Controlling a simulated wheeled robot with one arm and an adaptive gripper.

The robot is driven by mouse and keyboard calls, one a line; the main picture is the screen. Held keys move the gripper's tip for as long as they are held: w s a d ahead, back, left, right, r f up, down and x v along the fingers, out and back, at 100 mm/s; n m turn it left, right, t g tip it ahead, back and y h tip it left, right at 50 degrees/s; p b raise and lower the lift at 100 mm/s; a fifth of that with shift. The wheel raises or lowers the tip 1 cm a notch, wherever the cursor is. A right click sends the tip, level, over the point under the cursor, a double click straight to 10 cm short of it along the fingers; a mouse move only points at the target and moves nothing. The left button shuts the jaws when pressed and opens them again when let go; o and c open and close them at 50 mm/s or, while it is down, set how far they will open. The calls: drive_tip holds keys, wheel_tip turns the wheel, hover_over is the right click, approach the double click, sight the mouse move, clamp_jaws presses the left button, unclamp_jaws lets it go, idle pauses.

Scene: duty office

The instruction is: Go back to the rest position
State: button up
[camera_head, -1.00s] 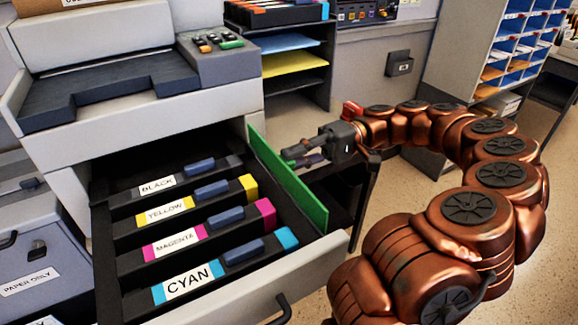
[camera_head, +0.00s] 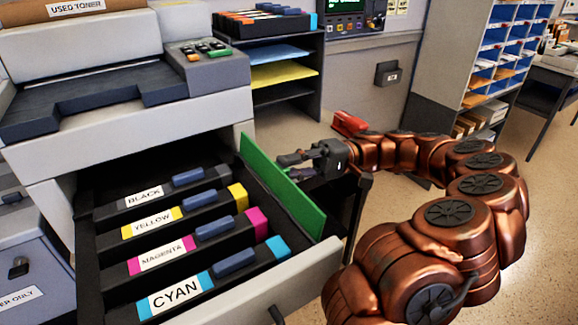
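My gripper (camera_head: 290,166) is at the end of my copper arm, just right of the green panel (camera_head: 283,190) on the side of the open drawer. Its dark fingers point left; they are small and seen from the side, so I cannot tell whether they are open or shut. No held thing shows between them. The printer's open drawer (camera_head: 288,280) holds toner cartridges in a row: black (camera_head: 158,195), yellow (camera_head: 152,223), magenta (camera_head: 160,253) and cyan (camera_head: 175,292), each labelled and lying in its own slot.
The printer (camera_head: 150,125) fills the left. A black shelf rack (camera_head: 288,98) with paper trays stands behind the drawer. A red object (camera_head: 349,124) shows behind my gripper. Pigeonhole shelves (camera_head: 500,50) and a dark table (camera_head: 548,85) stand at the back right. Open floor lies right of my arm.

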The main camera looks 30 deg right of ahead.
drive_tip(key=o, duration=0.4)
drive_tip(key=shift+c, duration=0.2)
